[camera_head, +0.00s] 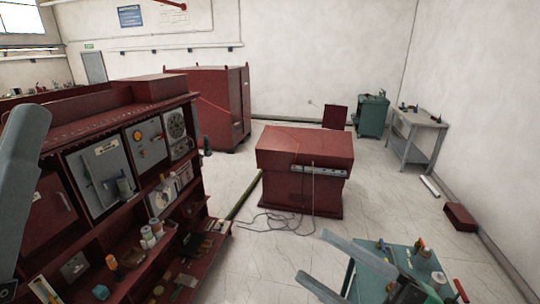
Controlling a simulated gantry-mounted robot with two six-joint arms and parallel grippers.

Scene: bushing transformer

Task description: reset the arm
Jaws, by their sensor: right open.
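My right gripper (311,256) is at the bottom right, in front of the teal work table (352,274). Its two grey fingers reach to the left and stand apart, with nothing between them. The rest of my right arm is mostly cut off by the bottom edge. A grey link of my left arm (20,180) rises along the left edge; its gripper is not in view.
A dark red cabinet (90,228) with panels and shelves of small items fills the left. A red console (300,155) stands mid-room, with cables on the floor. A red cabinet (212,100), green cabinet (372,115) and grey table (412,125) stand behind.

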